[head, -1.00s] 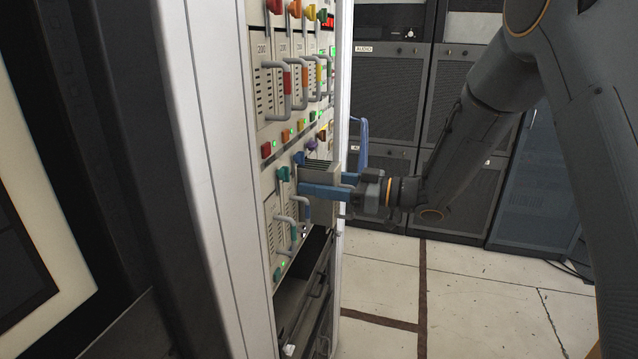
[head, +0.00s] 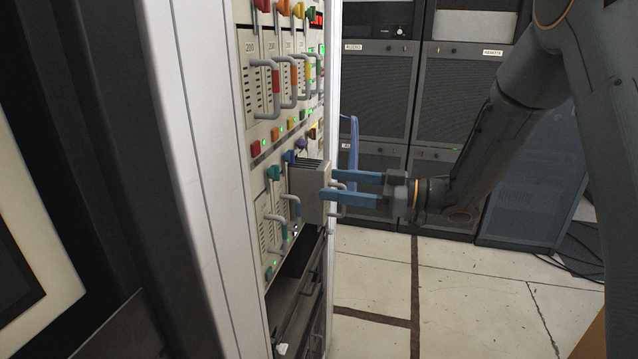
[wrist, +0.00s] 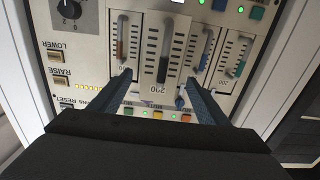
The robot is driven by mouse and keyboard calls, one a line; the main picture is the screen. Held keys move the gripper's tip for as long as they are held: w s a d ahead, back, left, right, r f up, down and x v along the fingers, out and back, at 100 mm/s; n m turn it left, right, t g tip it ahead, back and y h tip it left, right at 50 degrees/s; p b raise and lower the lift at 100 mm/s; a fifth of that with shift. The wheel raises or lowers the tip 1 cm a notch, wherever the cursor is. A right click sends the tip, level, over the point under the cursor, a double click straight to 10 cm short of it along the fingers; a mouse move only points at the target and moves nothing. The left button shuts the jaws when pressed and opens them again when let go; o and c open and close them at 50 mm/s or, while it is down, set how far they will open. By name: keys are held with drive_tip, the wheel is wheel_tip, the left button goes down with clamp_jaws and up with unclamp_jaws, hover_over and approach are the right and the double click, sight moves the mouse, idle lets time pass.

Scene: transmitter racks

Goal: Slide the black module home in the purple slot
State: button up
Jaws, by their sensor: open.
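The black module (head: 308,190), a grey box with a vented top, sticks partly out of the lower row of the rack. In the wrist view its pale front plate (wrist: 157,84) carries a dark handle (wrist: 163,66).
Neighbouring modules with coloured handles (head: 276,88) fill the row above. A teal-latched module (head: 272,222) sits beside the black one. An open dark bay (head: 298,255) lies below.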

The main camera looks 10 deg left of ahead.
drive_tip(key=d+b, duration=0.1)
drive_tip(key=d, duration=0.5)
drive_tip(key=shift+s, duration=0.2)
